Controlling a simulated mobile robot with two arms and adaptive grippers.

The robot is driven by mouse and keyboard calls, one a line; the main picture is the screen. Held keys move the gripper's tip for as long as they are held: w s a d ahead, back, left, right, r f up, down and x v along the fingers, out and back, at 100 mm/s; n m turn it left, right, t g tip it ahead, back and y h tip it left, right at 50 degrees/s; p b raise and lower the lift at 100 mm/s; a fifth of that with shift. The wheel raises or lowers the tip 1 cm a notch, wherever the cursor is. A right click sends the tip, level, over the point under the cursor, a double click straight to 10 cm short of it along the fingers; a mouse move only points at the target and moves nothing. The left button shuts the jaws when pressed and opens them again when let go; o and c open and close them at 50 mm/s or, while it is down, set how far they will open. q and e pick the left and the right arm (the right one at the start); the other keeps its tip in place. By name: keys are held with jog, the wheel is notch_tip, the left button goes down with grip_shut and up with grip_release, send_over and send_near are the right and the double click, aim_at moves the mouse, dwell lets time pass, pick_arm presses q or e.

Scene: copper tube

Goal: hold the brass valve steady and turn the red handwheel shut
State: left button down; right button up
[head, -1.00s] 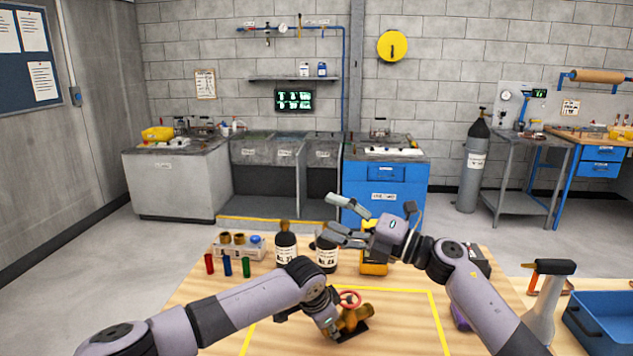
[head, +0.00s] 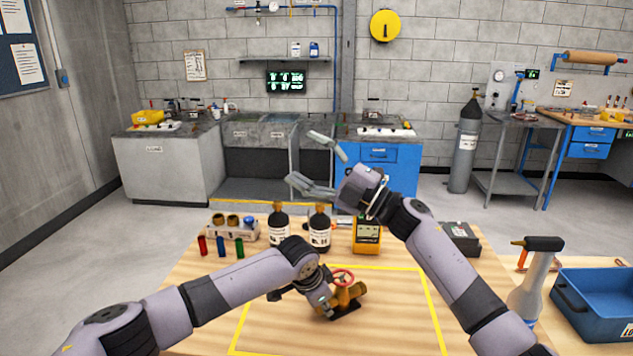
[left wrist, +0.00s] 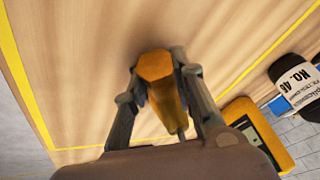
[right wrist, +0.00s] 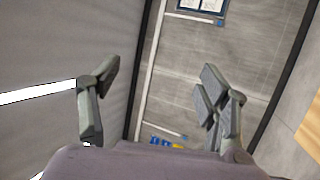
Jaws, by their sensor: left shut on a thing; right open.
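The brass valve (head: 352,294) rests on a dark base on the wooden table, with the red handwheel (head: 343,278) on its top. My left gripper (head: 326,299) is shut on the valve from the left. In the left wrist view the fingers sit on both sides of the brass body (left wrist: 158,70); the handwheel does not show there. My right gripper (head: 305,160) is open and empty in the air, well above and beyond the valve. Its spread fingers also show in the right wrist view (right wrist: 160,78).
Yellow tape (head: 432,310) marks an area around the valve. Behind it stand two dark bottles (head: 320,232), a yellow meter (head: 367,235) and a rack (head: 233,230) with coloured tubes before it. A spray bottle (head: 535,280) and blue bin (head: 598,305) are at the right.

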jog(key=shift+f, duration=0.1)
jog(key=n+t+h, duration=0.3)
jog(key=n+h, duration=0.4)
jog(key=n, duration=0.9)
send_near(352, 282)
jog(key=x, duration=1.1)
jog(key=shift+w, duration=0.1)
jog(key=shift+c, duration=0.2)
jog(key=shift+f, duration=0.1)
jog(key=c, duration=1.1)
